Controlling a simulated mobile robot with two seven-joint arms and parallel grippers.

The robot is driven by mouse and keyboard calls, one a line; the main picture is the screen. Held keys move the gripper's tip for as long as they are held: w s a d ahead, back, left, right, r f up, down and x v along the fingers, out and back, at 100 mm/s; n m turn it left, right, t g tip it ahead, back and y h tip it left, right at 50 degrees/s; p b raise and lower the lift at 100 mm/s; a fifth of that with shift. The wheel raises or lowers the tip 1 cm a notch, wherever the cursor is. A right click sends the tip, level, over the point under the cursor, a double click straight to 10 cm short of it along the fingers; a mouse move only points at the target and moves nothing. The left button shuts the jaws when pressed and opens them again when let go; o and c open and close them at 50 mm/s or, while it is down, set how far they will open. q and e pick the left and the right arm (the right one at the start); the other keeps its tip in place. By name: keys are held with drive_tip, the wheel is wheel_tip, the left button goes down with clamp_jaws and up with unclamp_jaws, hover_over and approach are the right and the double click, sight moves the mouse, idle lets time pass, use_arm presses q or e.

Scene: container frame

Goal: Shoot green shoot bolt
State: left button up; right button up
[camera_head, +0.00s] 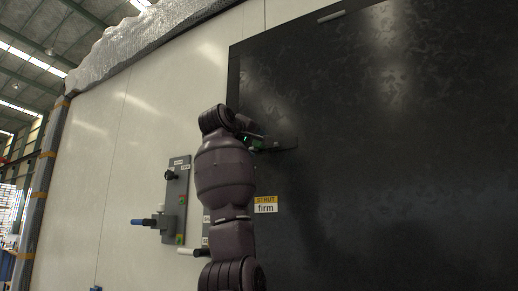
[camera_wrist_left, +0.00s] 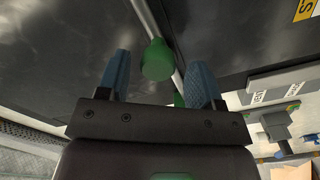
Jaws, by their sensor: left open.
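The green shoot bolt shows in the left wrist view as a green knob (camera_wrist_left: 157,60) on a pale metal rod that runs along a dark panel. A second green part shows just below the knob, partly hidden by my gripper. My left gripper (camera_wrist_left: 160,66) is open, with its two blue fingers on either side of the knob and visible gaps to it. I cannot tell how deep the knob sits between the fingers. In the head view the green bolt part (camera_head: 256,144) shows small beside my left wrist, which hides much of it. My right gripper is not in view.
A large dark panel (camera_head: 400,150) fills the right side of the head view. A yellow and white label (camera_head: 266,204) is on it. Left of my arm, a grey plate (camera_head: 176,195) with a blue-ended handle (camera_head: 145,222) is on the white wall (camera_head: 105,150).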

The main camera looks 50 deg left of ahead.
use_arm(q)
drive_tip(key=b+v, duration=0.1)
drive_tip(key=v, duration=0.6)
drive_tip(key=shift+s+b, duration=0.2)
drive_tip(key=shift+b, duration=0.1)
drive_tip(key=shift+r, duration=0.1)
